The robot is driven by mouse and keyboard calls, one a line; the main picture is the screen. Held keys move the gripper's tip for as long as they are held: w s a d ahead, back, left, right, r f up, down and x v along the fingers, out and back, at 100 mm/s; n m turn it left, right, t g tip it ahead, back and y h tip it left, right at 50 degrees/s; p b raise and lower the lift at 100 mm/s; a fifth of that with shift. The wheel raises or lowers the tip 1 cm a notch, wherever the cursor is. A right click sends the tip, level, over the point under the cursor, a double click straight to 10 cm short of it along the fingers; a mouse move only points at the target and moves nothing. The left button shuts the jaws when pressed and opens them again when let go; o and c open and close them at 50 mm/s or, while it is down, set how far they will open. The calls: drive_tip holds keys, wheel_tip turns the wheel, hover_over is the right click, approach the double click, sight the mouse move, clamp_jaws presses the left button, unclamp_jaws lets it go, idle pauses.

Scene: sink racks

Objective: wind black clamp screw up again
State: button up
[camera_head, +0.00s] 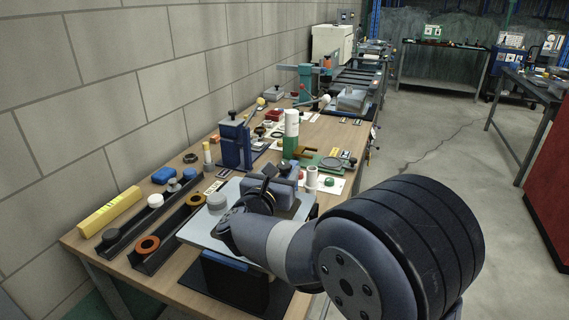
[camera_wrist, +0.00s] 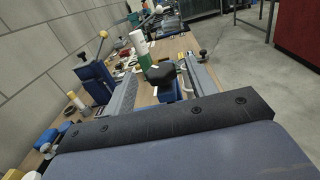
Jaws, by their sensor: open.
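The black clamp screw (camera_wrist: 162,73) shows its dark rounded knob in the wrist view, above a blue block (camera_wrist: 168,93). My gripper (camera_wrist: 160,66) is open, with one grey finger on each side of the knob. A gap shows between the knob and the left finger; I cannot tell whether the right finger touches it. In the head view my gripper (camera_head: 266,184) is over the grey plate (camera_head: 200,226) at the bench's near end, and my wrist hides much of the clamp.
A blue upright fixture (camera_head: 235,145) stands behind the plate. A white and green bottle (camera_head: 291,128) stands farther along the bench.

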drive_tip(key=shift+x, duration=1.45)
drive_tip(key=shift+c, duration=0.2)
drive_tip(key=c, duration=0.9)
